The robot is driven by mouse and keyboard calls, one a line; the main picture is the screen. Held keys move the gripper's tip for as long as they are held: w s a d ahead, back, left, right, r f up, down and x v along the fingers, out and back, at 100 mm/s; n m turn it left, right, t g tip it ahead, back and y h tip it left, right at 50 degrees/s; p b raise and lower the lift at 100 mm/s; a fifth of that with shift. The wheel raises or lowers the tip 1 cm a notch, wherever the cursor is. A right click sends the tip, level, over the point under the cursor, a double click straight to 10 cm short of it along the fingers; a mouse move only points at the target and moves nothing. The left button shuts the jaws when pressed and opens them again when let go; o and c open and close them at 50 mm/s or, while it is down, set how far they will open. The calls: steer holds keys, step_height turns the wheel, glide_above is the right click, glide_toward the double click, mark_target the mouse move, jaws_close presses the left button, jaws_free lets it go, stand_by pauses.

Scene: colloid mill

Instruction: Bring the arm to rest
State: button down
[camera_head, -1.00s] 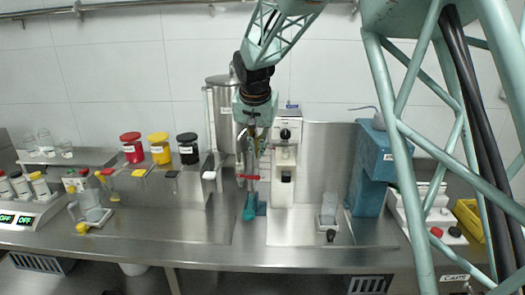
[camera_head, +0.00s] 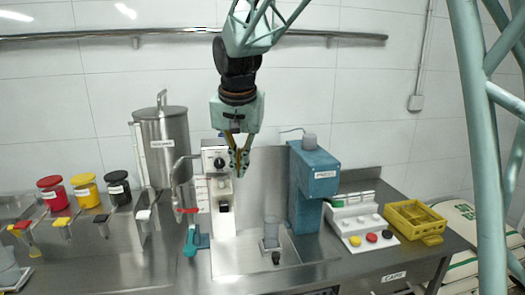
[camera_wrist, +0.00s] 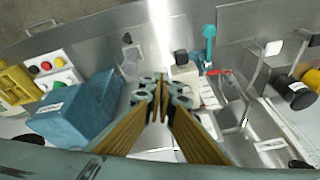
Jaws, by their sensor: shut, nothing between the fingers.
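My gripper (camera_head: 238,165) hangs pointing down from the arm in the head view, in front of the upper part of the white mill unit (camera_head: 219,200). In the wrist view my gripper (camera_wrist: 164,92) shows its two yellow-brown fingers with their tips together. It is shut with nothing between the fingers. It is clear of the bench, above the worktop and to the left of the blue press (camera_head: 314,185).
A steel tank (camera_head: 163,145) stands behind left, near red, yellow and black-lidded jars (camera_head: 85,190). A teal-handled tool (camera_head: 193,240) and a glass beaker (camera_head: 271,230) stand below. A button panel (camera_head: 360,222) and yellow crate (camera_head: 414,220) are at right. Open air surrounds my gripper.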

steer(key=s+d+r, duration=0.3)
steer(key=s+d, duration=0.6)
steer(key=s, duration=0.1)
steer(key=s+d+r, duration=0.3)
steer(key=s+d, duration=0.6)
steer(key=s, duration=0.1)
steer(key=s+d+f, duration=0.2)
steer(key=s+d, duration=0.1)
steer(key=s, duration=0.6)
steer(key=s+d+f+n, duration=0.1)
steer(key=s+d+f, duration=0.1)
steer(key=s, duration=0.6)
steer(key=s+d+f+b, duration=0.1)
steer(key=s+d, duration=0.3)
steer(key=s, duration=0.5)
steer(key=shift+s+d+f+n, duration=0.3)
steer(key=shift+d+f+n, duration=0.1)
steer(key=shift+f, duration=0.5)
